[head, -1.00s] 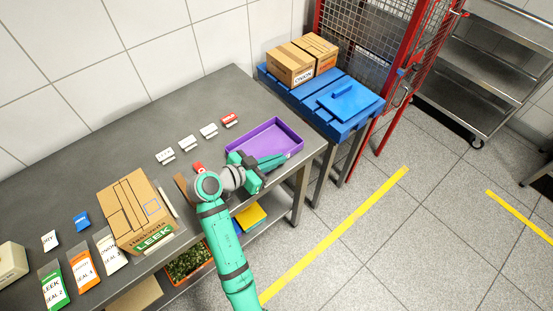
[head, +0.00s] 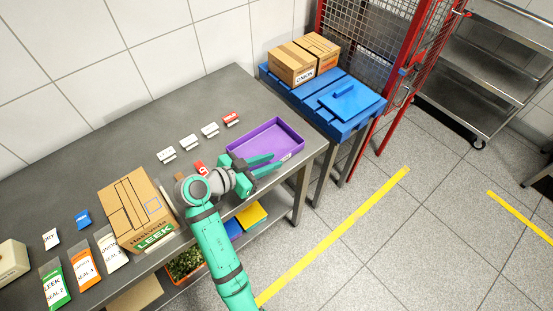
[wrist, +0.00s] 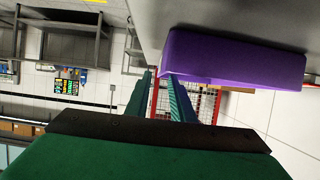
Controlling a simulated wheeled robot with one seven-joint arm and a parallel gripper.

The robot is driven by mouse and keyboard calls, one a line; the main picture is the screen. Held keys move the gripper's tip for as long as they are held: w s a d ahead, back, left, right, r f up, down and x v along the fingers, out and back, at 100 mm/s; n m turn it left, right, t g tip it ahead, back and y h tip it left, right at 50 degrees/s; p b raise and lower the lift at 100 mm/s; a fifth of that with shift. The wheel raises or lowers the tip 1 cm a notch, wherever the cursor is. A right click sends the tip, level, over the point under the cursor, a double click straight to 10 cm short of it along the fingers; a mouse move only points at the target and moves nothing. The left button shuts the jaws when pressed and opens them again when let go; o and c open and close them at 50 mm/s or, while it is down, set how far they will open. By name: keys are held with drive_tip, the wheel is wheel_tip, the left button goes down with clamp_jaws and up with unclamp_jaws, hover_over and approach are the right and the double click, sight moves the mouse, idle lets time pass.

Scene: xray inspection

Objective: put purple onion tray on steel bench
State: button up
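The purple tray (head: 262,133) sits on the grey steel bench (head: 215,95), near its right end. Its inside looks empty, and part of its near side is hidden by my gripper. My gripper (head: 277,161) is at the tray's near side, with its two teal fingers apart and nothing seen between them. In the wrist view the tray's purple wall (wrist: 232,60) is at upper right, beside the fingers (wrist: 162,92). I cannot tell whether a finger touches it.
Small label cards (head: 188,141) and a leek box (head: 137,210) stand on the bench. A blue table (head: 340,125) beyond its right end holds an onion box (head: 292,65), another box and a blue lid (head: 352,100). A red mesh cage (head: 365,40) stands behind.

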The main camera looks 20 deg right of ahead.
drive_tip(key=v, duration=0.8)
drive_tip(key=shift+s+a+r, duration=0.1)
drive_tip(key=shift+a, duration=0.15)
drive_tip(key=shift+s, duration=0.15)
